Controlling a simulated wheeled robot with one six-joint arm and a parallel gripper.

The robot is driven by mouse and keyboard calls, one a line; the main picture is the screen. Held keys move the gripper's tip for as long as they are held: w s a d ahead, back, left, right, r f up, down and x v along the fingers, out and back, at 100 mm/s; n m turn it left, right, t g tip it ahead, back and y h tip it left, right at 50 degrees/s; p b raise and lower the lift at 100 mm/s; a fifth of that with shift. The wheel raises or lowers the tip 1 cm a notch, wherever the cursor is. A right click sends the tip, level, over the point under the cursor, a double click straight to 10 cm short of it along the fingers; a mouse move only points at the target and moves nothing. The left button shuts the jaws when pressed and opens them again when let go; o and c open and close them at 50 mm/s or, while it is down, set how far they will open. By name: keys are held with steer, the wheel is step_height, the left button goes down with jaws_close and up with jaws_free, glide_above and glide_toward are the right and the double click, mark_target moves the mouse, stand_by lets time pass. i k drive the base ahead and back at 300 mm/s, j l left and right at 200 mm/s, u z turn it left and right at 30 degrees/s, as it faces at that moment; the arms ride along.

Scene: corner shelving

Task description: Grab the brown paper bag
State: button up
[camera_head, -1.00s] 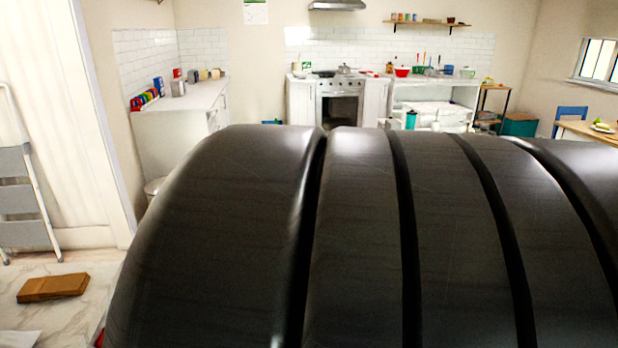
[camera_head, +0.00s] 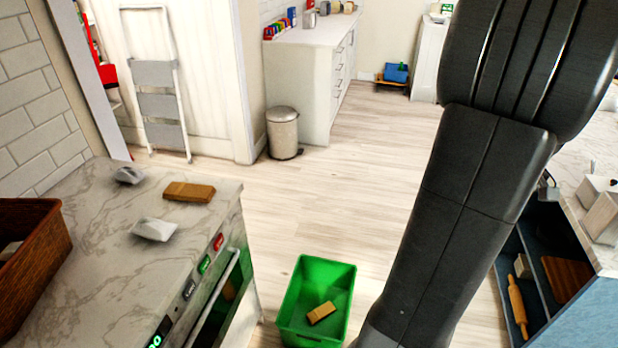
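A flat brown folded item (camera_head: 189,192), which looks like the brown paper bag, lies on the marble-patterned counter (camera_head: 95,225) near its far right corner. A smaller light-brown block-like item (camera_head: 321,312) lies inside the green bin (camera_head: 290,285) on the floor; I cannot tell whether it is also a paper bag. My dark arm crosses the right side of the view. My gripper does not show, so its distance from the brown item and what it holds are hidden.
White objects (camera_head: 154,229) (camera_head: 129,175) lie near the brown item. A brown woven basket (camera_head: 38,250) is at the left edge. A trash can (camera_head: 283,133) and step ladder (camera_head: 158,90) stand farther back. Blue shelving (camera_head: 545,285) is at right. The wooden floor between is open.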

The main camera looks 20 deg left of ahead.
mark_target(183, 191)
steer(key=u, duration=1.75)
steer(key=i+l+u, duration=0.1)
steer(key=i+u, duration=0.35)
steer(key=i+l+u, duration=0.2)
steer(key=u, duration=0.2)
steer(key=i, duration=0.05)
